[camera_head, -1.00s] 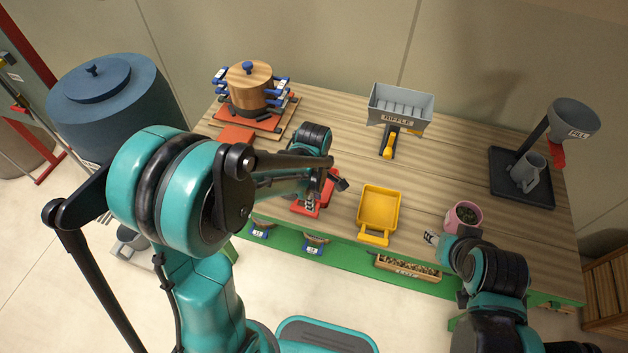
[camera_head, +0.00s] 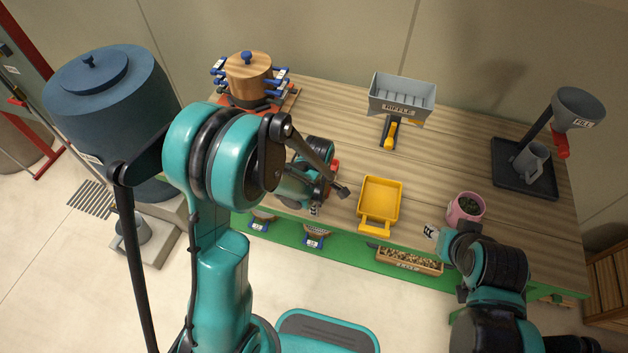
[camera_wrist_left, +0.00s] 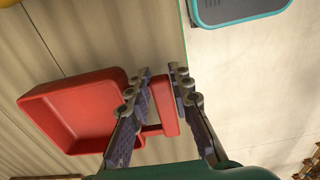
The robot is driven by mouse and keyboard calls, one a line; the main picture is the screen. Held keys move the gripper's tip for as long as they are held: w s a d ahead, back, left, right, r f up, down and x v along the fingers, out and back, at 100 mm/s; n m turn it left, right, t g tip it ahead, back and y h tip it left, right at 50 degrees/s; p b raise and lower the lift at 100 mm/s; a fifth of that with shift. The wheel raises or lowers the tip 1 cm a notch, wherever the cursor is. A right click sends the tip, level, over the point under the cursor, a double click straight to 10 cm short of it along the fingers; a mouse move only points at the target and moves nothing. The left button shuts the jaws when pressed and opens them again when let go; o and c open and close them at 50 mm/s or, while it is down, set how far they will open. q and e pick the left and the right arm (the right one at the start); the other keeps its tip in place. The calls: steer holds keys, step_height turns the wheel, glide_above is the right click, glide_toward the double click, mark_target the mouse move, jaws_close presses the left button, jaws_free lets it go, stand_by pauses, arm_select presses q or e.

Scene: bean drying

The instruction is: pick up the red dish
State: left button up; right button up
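The red dish (camera_wrist_left: 78,112) is a shallow square tray with a raised rim and a handle (camera_wrist_left: 168,108). It lies on the wooden table by the front edge. In the head view only a bit of the red dish (camera_head: 334,165) shows behind my left arm. My left gripper (camera_wrist_left: 160,72) is open over the handle, with one finger on each side; contact is not clear. In the head view my left gripper is mostly hidden by its own wrist. My right gripper (camera_head: 438,234) is low by the pink pot; its fingers are too hidden to read.
A yellow dish (camera_head: 380,197) lies to the right of the red one. The pink pot (camera_head: 466,206) stands close to my right arm. A wooden pot with blue clamps (camera_head: 249,80), a grey riffle box (camera_head: 401,96) and a fill funnel (camera_head: 578,104) stand farther back.

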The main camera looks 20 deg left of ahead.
arm_select(q)
jaws_close()
steer(key=shift+r, duration=0.1)
steer(key=shift+r, duration=0.65)
step_height(320, 180, up, 3)
steer(key=shift+p, duration=0.8)
steer(key=d+r+p, duration=0.1)
steer(key=d+r, duration=0.2)
steer(key=d, duration=0.3)
steer(key=w+d+r+p, duration=0.1)
steer(key=d+r, duration=0.2)
steer(key=d, duration=0.2)
steer(key=shift+w+d+r, duration=0.15)
steer(key=shift+d+r, duration=0.15)
steer(key=shift+d, duration=0.05)
